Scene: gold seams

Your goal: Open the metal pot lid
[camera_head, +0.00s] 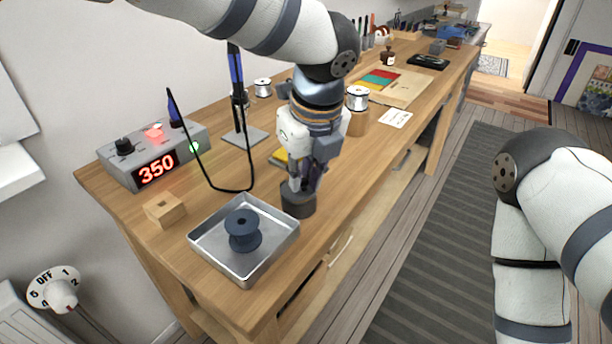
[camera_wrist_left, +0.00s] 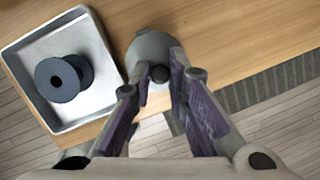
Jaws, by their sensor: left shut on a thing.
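A small dark grey round metal pot (camera_head: 298,205) stands near the front edge of the workbench, just right of a metal tray. In the left wrist view its round grey lid (camera_wrist_left: 150,46) shows from above, with a black knob (camera_wrist_left: 160,73) on it. My left gripper (camera_head: 302,183) reaches down onto the pot from above. In the left wrist view its fingers (camera_wrist_left: 161,68) are on both sides of the knob and closed on it. I cannot tell whether the lid is raised off the pot. My right arm shows at the right, but its gripper is out of view.
The metal tray (camera_head: 205,240) holds a dark spool (camera_head: 243,230). Behind are a wooden block (camera_head: 165,209), a soldering station (camera_head: 155,165) reading 350 and an iron stand (camera_head: 245,137) with a hanging black cable. A solder spool (camera_head: 357,98) stands behind my gripper. The bench's front edge is close.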

